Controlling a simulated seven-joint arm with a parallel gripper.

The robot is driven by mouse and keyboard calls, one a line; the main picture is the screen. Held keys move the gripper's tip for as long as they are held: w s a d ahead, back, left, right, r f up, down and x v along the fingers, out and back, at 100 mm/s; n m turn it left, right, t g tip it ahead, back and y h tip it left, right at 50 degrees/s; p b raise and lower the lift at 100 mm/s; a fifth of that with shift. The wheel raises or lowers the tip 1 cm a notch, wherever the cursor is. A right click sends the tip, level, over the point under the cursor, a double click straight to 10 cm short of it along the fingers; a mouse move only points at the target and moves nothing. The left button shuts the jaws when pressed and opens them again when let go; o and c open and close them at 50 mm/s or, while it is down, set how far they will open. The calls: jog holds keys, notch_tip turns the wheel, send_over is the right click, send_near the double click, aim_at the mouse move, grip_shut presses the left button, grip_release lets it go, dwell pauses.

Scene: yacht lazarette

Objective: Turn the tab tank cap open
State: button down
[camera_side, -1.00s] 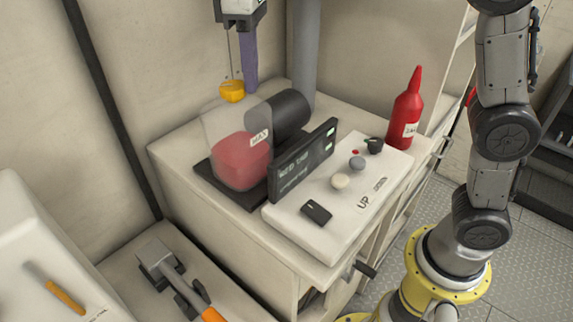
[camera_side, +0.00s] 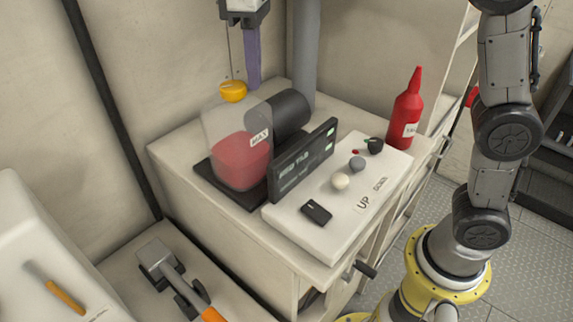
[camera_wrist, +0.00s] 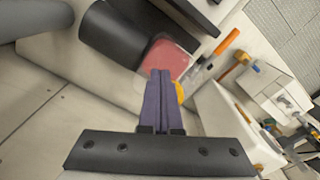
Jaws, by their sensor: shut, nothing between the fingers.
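The yellow tank cap (camera_side: 233,91) sits on top of the translucent tank (camera_side: 222,122), which holds red fluid and bears a MAX label. My gripper (camera_side: 253,86) has purple fingers pointing down, just to the right of the cap in the side view. In the wrist view my gripper (camera_wrist: 160,75) has its two fingers shut together with nothing between them. The cap (camera_wrist: 180,92) shows partly behind the fingers there. Whether the fingers touch the cap, I cannot tell. The cap's tab is not clear in either view.
A black cylinder (camera_side: 291,113) lies beside the tank, and a dark display panel (camera_side: 302,160) stands in front. A white control box (camera_side: 345,200) with knobs is to the right. A red bottle (camera_side: 406,112) stands behind it. A grey pole (camera_side: 304,50) rises close to my gripper.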

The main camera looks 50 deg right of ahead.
notch_tip(320, 180, up, 6)
dwell(0.6)
jog(key=shift+s, duration=0.1)
jog(key=shift+s+a+f+n, duration=0.1)
jog(key=shift+a+f+n, duration=0.05)
jog(key=shift+f+n, duration=0.85)
jog(key=shift+s+a+f+n, duration=0.15)
jog(key=shift+a+f+n, duration=0.05)
jog(key=shift+f+n, duration=0.8)
jog(key=shift+s+a+f+n, duration=0.1)
jog(key=shift+a+f+n, duration=0.05)
jog(key=shift+f+n, duration=0.85)
jog(key=shift+w+a, duration=0.15)
jog(key=shift+w, duration=0.1)
